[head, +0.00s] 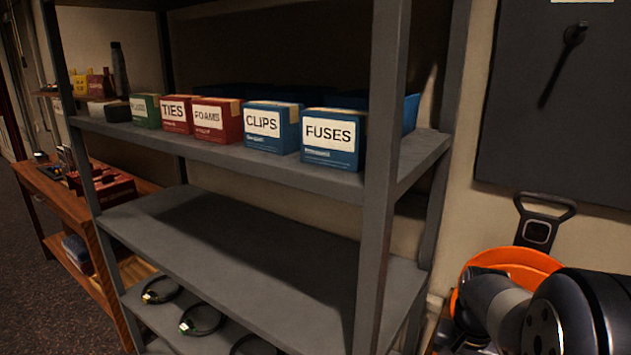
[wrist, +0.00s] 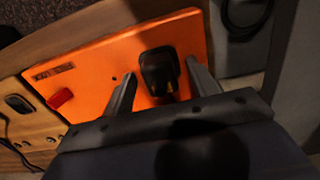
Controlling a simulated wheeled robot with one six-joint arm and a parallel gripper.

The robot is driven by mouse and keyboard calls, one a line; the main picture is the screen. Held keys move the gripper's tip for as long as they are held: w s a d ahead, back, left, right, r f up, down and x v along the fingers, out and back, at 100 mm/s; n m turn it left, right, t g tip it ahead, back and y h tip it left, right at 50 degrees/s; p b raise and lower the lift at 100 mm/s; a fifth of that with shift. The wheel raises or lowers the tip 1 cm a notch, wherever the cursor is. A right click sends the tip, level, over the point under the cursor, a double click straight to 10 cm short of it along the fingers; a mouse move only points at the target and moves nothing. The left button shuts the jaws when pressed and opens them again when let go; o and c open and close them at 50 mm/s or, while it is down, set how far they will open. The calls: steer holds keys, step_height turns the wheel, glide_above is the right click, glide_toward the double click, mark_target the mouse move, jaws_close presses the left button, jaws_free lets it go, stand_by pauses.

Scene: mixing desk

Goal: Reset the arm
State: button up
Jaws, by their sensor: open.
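My gripper (wrist: 161,85) shows in the wrist view with its two dark fingers spread apart. Between and beyond them is a black knob-like part (wrist: 159,70) on an orange panel (wrist: 95,70). I cannot tell whether the fingers touch the panel; they do not close on the black part. In the head view my dark arm fills the lower right corner, and the gripper itself cannot be made out there.
An orange round thing (head: 515,262) and a black-handled device (head: 540,222) are close beside my arm. A grey shelf rack (head: 390,180) holds labelled boxes, including Fuses (head: 332,152); its middle shelf is bare. A red button (wrist: 60,98) sits on the orange panel's left.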

step_height(320, 180, up, 10)
steer(key=shift+f, duration=0.15)
step_height(320, 180, down, 10)
steer(key=shift+f, duration=0.2)
steer(key=shift+r+p, duration=0.95)
steer(key=shift+r, duration=1.5)
